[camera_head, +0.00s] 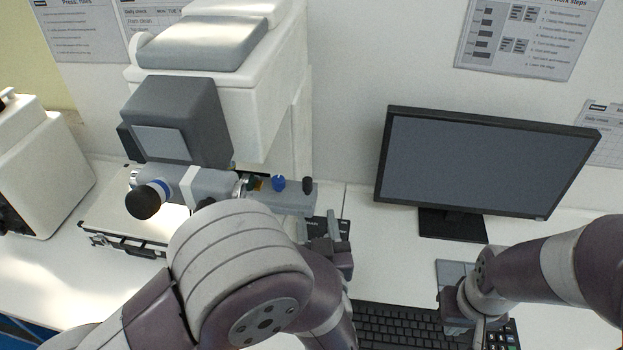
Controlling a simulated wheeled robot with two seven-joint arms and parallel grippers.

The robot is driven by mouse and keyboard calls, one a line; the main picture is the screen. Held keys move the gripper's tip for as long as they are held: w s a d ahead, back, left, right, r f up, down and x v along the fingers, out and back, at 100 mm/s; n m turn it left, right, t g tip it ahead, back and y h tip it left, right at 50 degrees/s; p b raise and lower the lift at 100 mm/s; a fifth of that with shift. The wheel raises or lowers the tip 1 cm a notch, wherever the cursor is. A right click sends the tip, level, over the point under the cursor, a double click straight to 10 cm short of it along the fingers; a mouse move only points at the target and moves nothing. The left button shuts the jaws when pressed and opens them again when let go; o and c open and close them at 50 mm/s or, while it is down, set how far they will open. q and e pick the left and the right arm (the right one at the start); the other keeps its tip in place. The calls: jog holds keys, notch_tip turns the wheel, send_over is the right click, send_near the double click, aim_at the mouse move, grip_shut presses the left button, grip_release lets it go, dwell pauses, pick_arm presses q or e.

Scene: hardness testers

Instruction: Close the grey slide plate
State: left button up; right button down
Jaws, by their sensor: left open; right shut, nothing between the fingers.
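The hardness tester (220,100) stands at the left of centre, white with a grey head. A grey plate-like bar (298,198) with a blue knob and a black knob sticks out to the right from its lower part; it may be the slide plate, but I cannot tell for sure. My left gripper (319,228) is open just below and right of the bar's end, its fingers apart. I cannot tell whether it touches the bar. My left arm hides the tester's lower front. My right gripper (479,330) is shut and empty over the keyboard's right part.
A monitor (475,165) stands at the back right on the white table (370,260). A black keyboard (400,325) lies at the front.

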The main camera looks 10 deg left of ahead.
aim_at(308, 187)
pick_arm(q)
jog(key=x, duration=0.2)
jog(key=a+p+x, duration=0.1)
jog(key=x, duration=0.2)
jog(key=p+x, duration=0.1)
jog(key=x, duration=0.2)
jog(key=shift+a, duration=0.4)
jog(key=shift+w+d, duration=0.1)
jog(key=shift+w, duration=0.95)
jog(key=shift+w+d, duration=0.1)
jog(key=shift+w, duration=0.15)
grip_shut()
pick_arm(e)
jog(key=r, duration=0.3)
jog(key=shift+a, duration=0.3)
